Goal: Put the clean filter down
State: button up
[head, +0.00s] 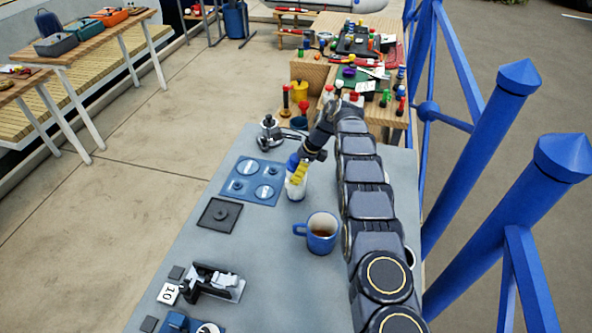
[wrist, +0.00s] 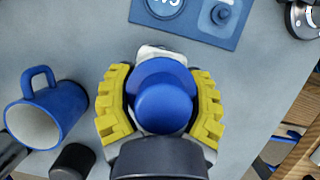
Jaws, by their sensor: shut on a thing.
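My gripper (head: 299,174) has yellow ribbed fingers, closed around a white-bodied piece with a blue top, which I take to be the clean filter (head: 294,188). In the wrist view its round blue top (wrist: 165,100) sits between the two yellow fingers (wrist: 161,108), with a little white showing behind it. The filter is roughly upright over the grey bench, right of the blue plate (head: 252,181) with round fittings. The fingers hide part of its body. I cannot tell whether its base touches the bench.
A dark square pad with a knob (head: 219,215) lies left, and a black and silver clamp-like device (head: 214,281) nearer. A metal fitting (head: 270,133) stands behind. Bare bench lies between pad and mug.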

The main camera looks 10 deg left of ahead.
jog(key=o, duration=1.2)
jog(key=shift+f, duration=0.1)
jog(key=v, duration=1.2)
jog(key=shift+s+r, duration=0.1)
jog(key=shift+r, duration=0.2)
jog(key=s+d+r+n+h, duration=0.1)
jog(key=s+d+r+n, duration=0.35)
jog(key=s+r, duration=0.3)
jog(key=s+d+r+n, duration=0.3)
jog(key=s+d+r, duration=0.25)
jog(key=s, duration=0.35)
jog(key=s+d+n+h, duration=0.1)
jog(key=s+d+n, duration=0.1)
jog(key=s, duration=0.7)
jog(key=s+d+f+n+h, duration=0.1)
jog(key=s+d+n, duration=0.2)
jog(key=s, duration=0.6)
jog(key=s+d+f+n+g+h, duration=0.1)
jog(key=s+d+n, duration=0.2)
jog(key=s, duration=0.7)
jog(key=shift+d+f+n+h, duration=0.1)
jog(key=shift+d+n+h, duration=0.2)
jog(key=shift+d, duration=1.1)
